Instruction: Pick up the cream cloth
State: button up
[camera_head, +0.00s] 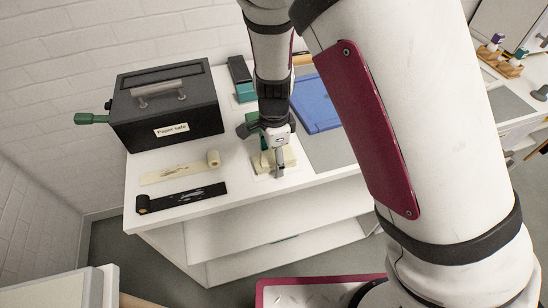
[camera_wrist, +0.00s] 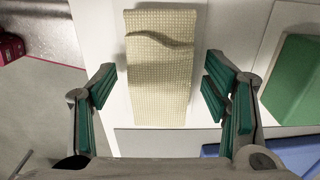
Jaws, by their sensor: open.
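The cream cloth (camera_wrist: 160,85) lies folded on the white counter, a textured rectangle with a raised fold across its far part in the wrist view. In the head view the cloth (camera_head: 289,158) shows partly behind my gripper (camera_head: 272,158). In the wrist view my gripper (camera_wrist: 160,87) is open, with one green-padded finger on each side of the cloth and a gap to it on both sides. I cannot tell how high the fingertips are above the counter.
A black paper safe (camera_head: 167,105) with a green handle stands left on the counter (camera_head: 240,196). Cream (camera_head: 180,172) and black (camera_head: 185,197) rolled strips lie in front of it. A blue tray (camera_head: 316,103) lies behind my gripper. A green block (camera_wrist: 300,80) shows right in the wrist view.

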jog(key=c, duration=1.2)
jog(key=shift+r, duration=0.15)
jog(key=shift+r, duration=0.65)
notch_tip(320, 180, up, 2)
jog(key=shift+r, duration=0.15)
jog(key=s+d, duration=0.3)
jog(key=s, duration=0.1)
jog(key=s+d, duration=0.4)
jog(key=s+d+r, duration=0.1)
jog(key=s+d, duration=0.2)
jog(key=s, duration=0.1)
jog(key=shift+s+d, duration=0.1)
jog(key=shift+d, duration=0.1)
